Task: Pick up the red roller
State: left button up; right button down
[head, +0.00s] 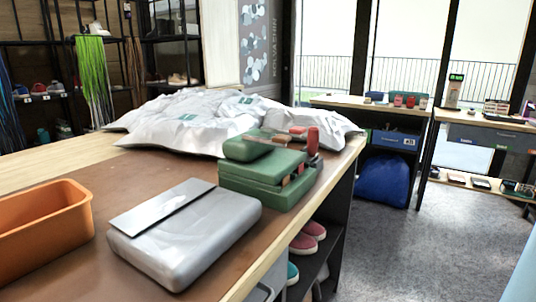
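A small red upright piece with a rounded top (313,139), which looks like the red roller, stands at the far right end of the table, just behind the green case (262,184). Its lower part is close to dark items that I cannot make out. Smaller reddish blocks (298,131) lie just left of it. Neither of my grippers is in the head view.
The wooden table (75,164) holds an orange bin (40,228), a grey case (185,232) and crumpled silvery bags (195,118). Shoes (306,238) sit on shelves under its right edge. Grey floor (395,255) is clear to the right, before a far table (345,103).

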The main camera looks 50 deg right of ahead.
aim_at(313, 136)
jog(key=z, duration=0.45)
jog(key=l+z, duration=0.1)
jog(key=z, duration=0.35)
jog(key=l+z, duration=0.1)
jog(key=z, duration=0.85)
